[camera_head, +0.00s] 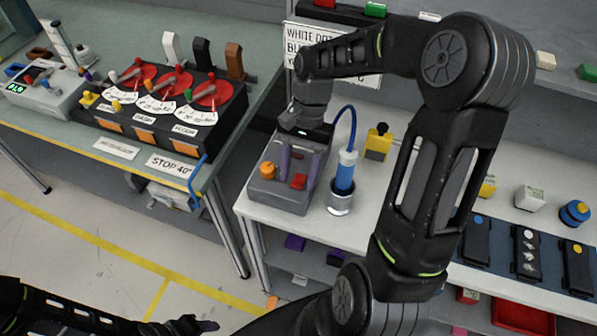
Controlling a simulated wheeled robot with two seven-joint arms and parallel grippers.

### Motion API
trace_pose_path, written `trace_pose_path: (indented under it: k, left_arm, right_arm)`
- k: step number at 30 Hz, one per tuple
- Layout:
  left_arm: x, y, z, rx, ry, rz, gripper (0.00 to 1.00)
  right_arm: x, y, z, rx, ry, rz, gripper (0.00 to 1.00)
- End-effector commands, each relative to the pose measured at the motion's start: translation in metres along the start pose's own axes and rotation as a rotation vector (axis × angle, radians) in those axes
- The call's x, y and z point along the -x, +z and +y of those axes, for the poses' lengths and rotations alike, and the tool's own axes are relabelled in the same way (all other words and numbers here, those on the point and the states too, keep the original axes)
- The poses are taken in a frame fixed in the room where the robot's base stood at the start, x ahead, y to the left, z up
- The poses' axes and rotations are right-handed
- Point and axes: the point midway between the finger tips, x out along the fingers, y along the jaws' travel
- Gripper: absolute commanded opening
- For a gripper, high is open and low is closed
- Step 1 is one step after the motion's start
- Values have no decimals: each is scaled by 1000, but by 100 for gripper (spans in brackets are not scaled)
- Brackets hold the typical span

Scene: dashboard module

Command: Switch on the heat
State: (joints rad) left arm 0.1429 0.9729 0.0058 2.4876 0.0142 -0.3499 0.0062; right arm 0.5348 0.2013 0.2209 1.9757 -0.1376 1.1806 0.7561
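A grey control box (277,194) stands at the left end of the white bench. It has an orange knob (267,170) at its left and a red switch (298,182) on its front top. No heat label is readable on it. A blue tool (345,172) with a blue cable stands upright in a metal cup beside the box. My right gripper (298,168) points down over the box, its two purple-tipped fingers apart, close to the red switch; contact cannot be told. My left gripper (203,326) is at the bottom edge, partly seen, away from the box.
A dashboard module (160,125) with three red dials stands on the green table (60,130) at left. A small grey device (45,92) with a green display sits beside it. A yellow bottle (378,143) stands behind the blue tool. Dark remotes (527,252) lie at right.

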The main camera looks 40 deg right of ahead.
Motion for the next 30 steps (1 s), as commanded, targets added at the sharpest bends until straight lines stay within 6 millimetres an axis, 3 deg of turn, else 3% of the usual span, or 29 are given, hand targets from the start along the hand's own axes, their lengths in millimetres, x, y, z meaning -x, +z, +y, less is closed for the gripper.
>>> trace_pose_path:
  k: [11, 20, 23, 30]
  left_arm:
    - [-1, 0, 0, 0, 0, 1, 54]
    - [-9, 0, -2, -2, 3, 3, 54]
    - [-2, 0, 0, -1, 2, 2, 54]
    - [0, 0, 0, 0, 0, 1, 54]
  right_arm:
    - [6, 0, 0, 0, 0, 2, 47]
    - [49, -1, -1, 0, -3, 4, 47]
    - [68, 1, -1, 1, -1, 2, 47]
    - [78, 0, 0, 0, 0, 0, 47]
